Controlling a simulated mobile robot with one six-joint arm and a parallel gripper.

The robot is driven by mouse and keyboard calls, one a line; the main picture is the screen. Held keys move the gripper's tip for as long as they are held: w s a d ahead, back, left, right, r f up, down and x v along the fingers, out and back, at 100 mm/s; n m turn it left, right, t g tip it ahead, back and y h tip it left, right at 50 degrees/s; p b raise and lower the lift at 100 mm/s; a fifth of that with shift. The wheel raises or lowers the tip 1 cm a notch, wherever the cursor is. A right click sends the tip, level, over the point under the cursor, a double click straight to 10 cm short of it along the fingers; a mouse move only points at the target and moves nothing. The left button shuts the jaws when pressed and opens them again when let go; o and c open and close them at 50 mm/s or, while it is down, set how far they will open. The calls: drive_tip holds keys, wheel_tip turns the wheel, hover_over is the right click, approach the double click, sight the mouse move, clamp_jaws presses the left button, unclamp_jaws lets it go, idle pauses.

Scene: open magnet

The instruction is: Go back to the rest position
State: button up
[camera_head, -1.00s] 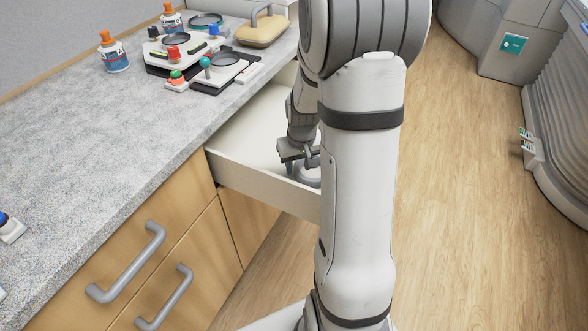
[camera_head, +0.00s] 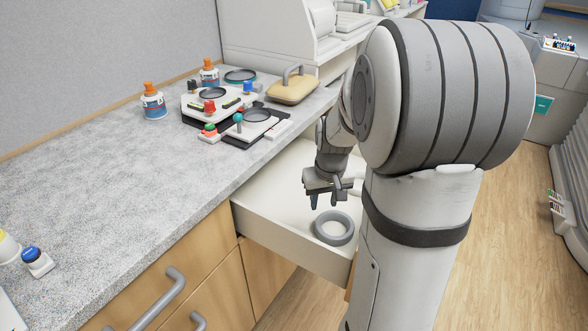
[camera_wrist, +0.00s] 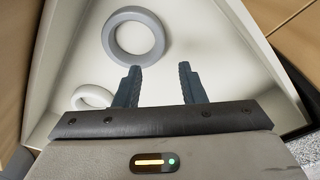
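My gripper (camera_head: 324,201) is above the open drawer (camera_head: 285,232), with its fingers pointing down. In the wrist view my gripper (camera_wrist: 158,82) has its two fingers apart with nothing between them. A grey ring (camera_head: 334,228) lies in the drawer near its front wall, just below the gripper and apart from it. The ring also shows in the wrist view (camera_wrist: 112,38), beyond the left fingertip. A second, paler ring (camera_wrist: 78,98) lies in the drawer at the left of the wrist view. My arm covers the right part of the drawer in the head view.
The grey counter (camera_head: 110,190) runs along the left. Devices with knobs (camera_head: 240,120), glue bottles (camera_head: 153,101) and a tan case with a handle (camera_head: 292,90) stand on it. A switch block (camera_head: 38,262) is at the near left. Open wood floor (camera_head: 515,215) lies at the right.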

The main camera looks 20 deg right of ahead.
drive_tip(key=s+a+r+p, duration=0.6)
drive_tip(key=s+r, duration=0.1)
drive_tip(key=r, duration=0.2)
drive_tip(key=s+a+r+n+p, duration=0.1)
drive_tip(key=s+a+r+p, duration=0.4)
drive_tip(key=s+r, duration=0.3)
drive_tip(key=shift+a+r+t+p, duration=0.4)
drive_tip(key=shift+a+r, duration=0.2)
drive_tip(key=shift+r, duration=0.35)
drive_tip(key=shift+s, duration=0.15)
